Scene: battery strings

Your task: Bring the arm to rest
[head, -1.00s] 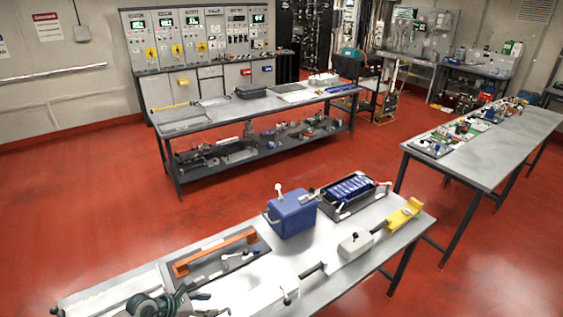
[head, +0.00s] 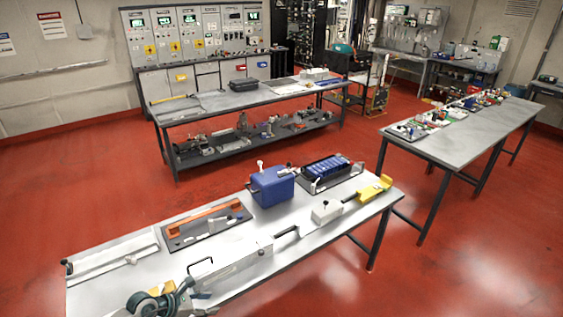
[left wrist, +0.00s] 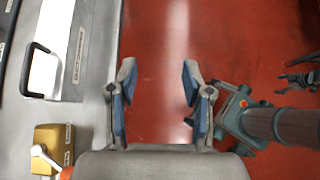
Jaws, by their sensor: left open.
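My left gripper (head: 192,296) is at the bottom of the head view, by the near edge of the front bench (head: 105,268). The left wrist view shows its two blue-padded fingers (left wrist: 157,72) apart, with only red floor (left wrist: 157,30) between them. Nothing is held. The bench edge runs left of the fingers in that view.
Two more benches stand behind (head: 215,103) and right (head: 450,148). Red floor lies open between them.

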